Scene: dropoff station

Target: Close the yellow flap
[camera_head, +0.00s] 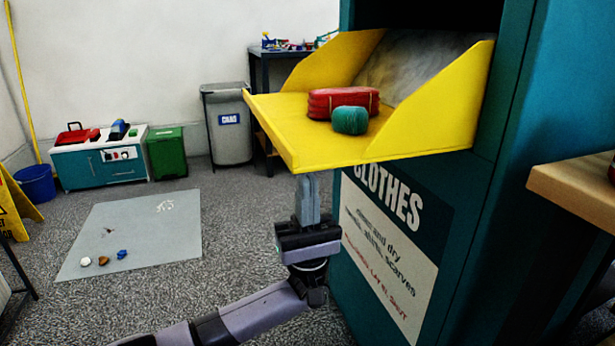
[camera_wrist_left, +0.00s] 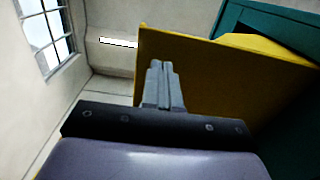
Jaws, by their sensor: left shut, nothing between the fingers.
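The yellow flap (camera_head: 300,134) on the teal clothes bin (camera_head: 480,200) is open, its tray sticking out roughly level with raised side walls. A red bundle (camera_head: 343,102) and a teal ball-like item (camera_head: 350,120) lie on it. My left gripper (camera_head: 308,178) is upright beneath the flap, near its front part, fingers together and empty. The flap hides its fingertips in the head view. In the left wrist view the shut fingers (camera_wrist_left: 160,68) point up at the flap's underside (camera_wrist_left: 215,70); whether they touch it I cannot tell. My right gripper is not in view.
A wooden tabletop (camera_head: 580,190) stands at the right, close to the bin. A grey bin (camera_head: 228,130), a green box (camera_head: 166,152) and a dark table (camera_head: 262,75) stand behind. A grey mat (camera_head: 135,230) with small items lies on the floor at left.

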